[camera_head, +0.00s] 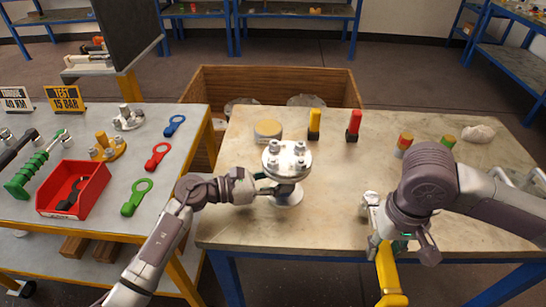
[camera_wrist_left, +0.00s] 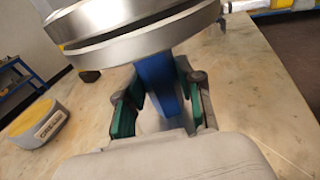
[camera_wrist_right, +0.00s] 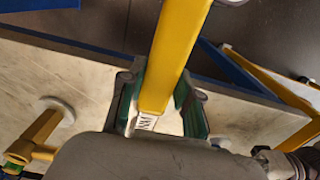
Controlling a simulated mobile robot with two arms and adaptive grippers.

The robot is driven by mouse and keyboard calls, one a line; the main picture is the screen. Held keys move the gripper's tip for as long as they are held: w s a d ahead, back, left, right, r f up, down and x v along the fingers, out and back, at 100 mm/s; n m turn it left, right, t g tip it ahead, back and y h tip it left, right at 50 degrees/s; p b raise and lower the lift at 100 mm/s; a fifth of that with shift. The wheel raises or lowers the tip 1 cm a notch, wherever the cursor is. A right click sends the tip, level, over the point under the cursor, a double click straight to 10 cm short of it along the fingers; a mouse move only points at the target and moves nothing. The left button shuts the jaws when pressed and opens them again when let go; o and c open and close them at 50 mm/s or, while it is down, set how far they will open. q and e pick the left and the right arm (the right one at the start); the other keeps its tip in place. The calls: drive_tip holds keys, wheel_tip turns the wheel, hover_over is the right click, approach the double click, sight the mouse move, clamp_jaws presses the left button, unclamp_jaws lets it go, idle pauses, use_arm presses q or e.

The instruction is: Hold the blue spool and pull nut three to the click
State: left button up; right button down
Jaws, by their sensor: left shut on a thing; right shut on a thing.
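The blue spool (camera_wrist_left: 158,85) shows in the left wrist view between the fingers of my left gripper (camera_wrist_left: 160,105), which is shut on it. Above it sits a round grey metal flange pair (camera_head: 287,160) with several nuts on top in the head view. I cannot tell which nut is number three. A pale round foot (camera_head: 286,195) stands on the table below. My right gripper (camera_head: 402,247) is shut on a yellow bar-shaped tool (camera_head: 388,272), also in the right wrist view (camera_wrist_right: 178,50). The tool is at the table's front edge, apart from the flange; its far end is out of view.
A grease tin (camera_head: 268,134), a yellow bottle (camera_head: 314,122) and a red bottle (camera_head: 353,125) stand behind the flange. Small coloured pieces (camera_head: 403,144) and a pale lump (camera_head: 478,133) lie right. The left table holds a red bin (camera_head: 73,190) and ring-ended tools (camera_head: 136,196).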

idle(0.4)
drive_tip(key=a+r+n, duration=1.1)
drive_tip(key=a+r, duration=0.1)
drive_tip(key=w+a+r+m, duration=0.1)
drive_tip(key=w+r+m, duration=0.1)
drive_tip(key=w+r, duration=0.45)
drive_tip(key=shift+s+f, duration=0.15)
drive_tip(key=shift+f, duration=1.95)
drive_tip(key=shift+f, duration=0.15)
drive_tip(key=shift+f, duration=1.05)
